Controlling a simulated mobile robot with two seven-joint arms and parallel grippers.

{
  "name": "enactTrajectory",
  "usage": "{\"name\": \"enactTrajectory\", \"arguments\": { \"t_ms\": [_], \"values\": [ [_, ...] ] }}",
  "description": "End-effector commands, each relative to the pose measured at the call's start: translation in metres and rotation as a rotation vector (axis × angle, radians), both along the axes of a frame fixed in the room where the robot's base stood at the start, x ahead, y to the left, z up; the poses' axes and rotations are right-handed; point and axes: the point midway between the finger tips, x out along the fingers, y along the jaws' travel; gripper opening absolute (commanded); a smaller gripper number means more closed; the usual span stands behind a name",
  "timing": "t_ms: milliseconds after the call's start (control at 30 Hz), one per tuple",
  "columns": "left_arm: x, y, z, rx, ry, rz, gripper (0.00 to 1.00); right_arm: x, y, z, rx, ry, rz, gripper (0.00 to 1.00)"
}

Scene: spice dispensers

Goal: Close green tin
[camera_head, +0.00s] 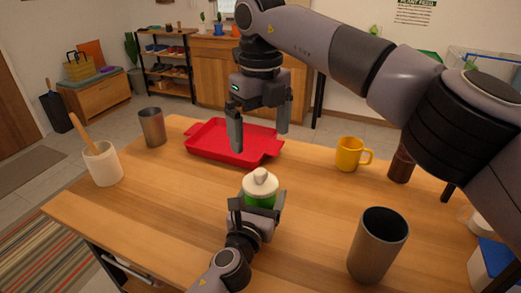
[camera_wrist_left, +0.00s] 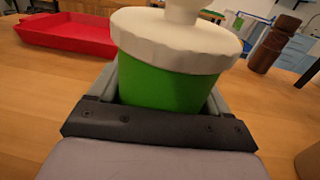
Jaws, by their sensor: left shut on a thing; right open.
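The green tin (camera_head: 259,200) stands on the wooden table near the front middle, with a white knobbed lid (camera_head: 260,183) on top. In the left wrist view the green tin (camera_wrist_left: 165,88) fills the middle, and the white lid (camera_wrist_left: 178,42) sits over its top. My left gripper (camera_head: 257,210) is shut around the tin's body, one finger on each side. My right gripper (camera_head: 260,130) is open and empty, pointing down above the table behind the tin, with the red tray beyond it.
A red tray (camera_head: 215,151) lies behind the tin. A yellow mug (camera_head: 349,154) and a dark shaker (camera_head: 401,165) stand right of it. A grey cup (camera_head: 377,250) is at the front right. A metal cup (camera_head: 152,128) and a white utensil pot (camera_head: 103,165) stand at the left.

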Motion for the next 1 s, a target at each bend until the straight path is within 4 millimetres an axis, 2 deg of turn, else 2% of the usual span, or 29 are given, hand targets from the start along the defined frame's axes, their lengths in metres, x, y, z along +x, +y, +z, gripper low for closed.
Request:
{"name": "enactTrajectory", "arguments": {
  "t_ms": [133,467,500,567,833,1000],
  "values": [
    [0.000,0.000,-0.001,0.001,0.002,0.000,0.23,-0.001,0.000,0.013,0.000,0.000,0.001,1.00],
    [0.000,0.000,-0.001,0.001,0.002,0.000,0.23,0.000,0.000,0.016,0.001,0.001,0.001,1.00],
    [0.000,0.000,-0.001,0.001,0.002,0.000,0.84,0.000,0.000,0.015,0.001,0.001,0.001,1.00],
    [0.000,0.000,-0.001,0.001,0.002,0.000,1.00,-0.001,0.000,0.015,0.001,0.001,0.001,1.00],
    [-0.001,0.001,-0.001,0.000,0.001,0.000,1.00,0.000,0.000,0.016,0.000,0.000,0.001,1.00],
    [-0.015,0.005,0.000,0.002,0.002,-0.001,1.00,0.000,0.000,0.019,0.000,0.000,0.001,1.00]
  ]
}}
